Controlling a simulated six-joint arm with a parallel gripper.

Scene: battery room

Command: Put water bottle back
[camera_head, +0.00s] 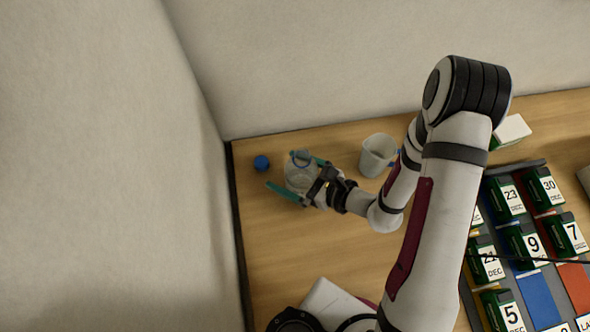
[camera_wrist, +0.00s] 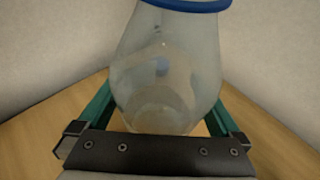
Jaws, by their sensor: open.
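A clear water bottle (camera_head: 299,176) with a blue ring at its neck stands on the wooden table near the left back corner. It fills the middle of the wrist view (camera_wrist: 167,75), where it looks upright. My gripper (camera_head: 281,170) is open, with its teal fingers on either side of the bottle. The fingers (camera_wrist: 160,110) also show left and right of the bottle in the wrist view. Whether they touch it cannot be told. A small blue cap (camera_head: 261,162) lies on the table just left of the bottle.
A white mug (camera_head: 376,154) stands right of the bottle. A dark tray (camera_head: 528,166) of green date-labelled battery blocks fills the right side. A white and green box (camera_head: 512,131) is at the back right. Walls rise close behind and left of the table (camera_head: 262,235). Bare table lies in front of the bottle.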

